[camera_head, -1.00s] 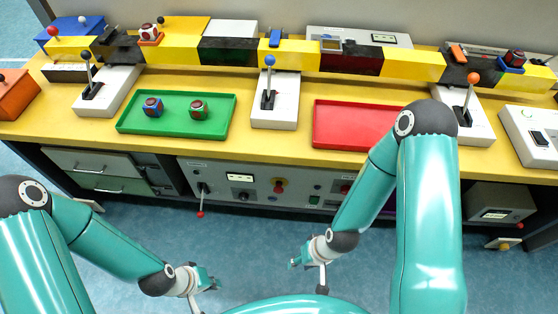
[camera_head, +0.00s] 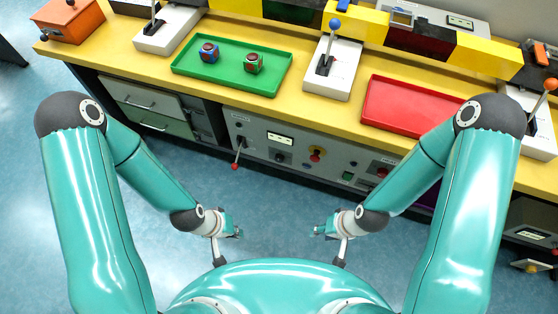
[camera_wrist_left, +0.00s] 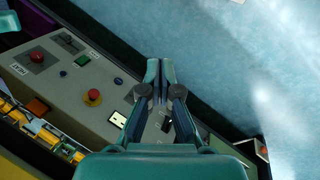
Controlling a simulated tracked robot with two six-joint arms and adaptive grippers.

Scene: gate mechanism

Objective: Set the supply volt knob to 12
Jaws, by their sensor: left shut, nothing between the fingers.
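The front panel (camera_head: 330,165) below the yellow bench carries a small lit display (camera_head: 281,138) with a dark round knob (camera_head: 280,157) under it. Its label and setting are too small to read, so I cannot tell if it is the supply volt knob. The display also shows in the left wrist view (camera_wrist_left: 118,119), left of the fingers. My left gripper (camera_head: 238,233) is in front of and below the panel, apart from it; in the wrist view its fingers (camera_wrist_left: 160,66) are together and empty. My right gripper (camera_head: 317,231) hangs to its right, away from the panel; its jaws are unclear.
A lever with a red ball (camera_head: 235,166) sticks out left of the knob. A red button on yellow (camera_head: 317,153) is to the right. Above are a green tray (camera_head: 232,84) with two cubes and a red tray (camera_head: 410,105). The floor before the panel is free.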

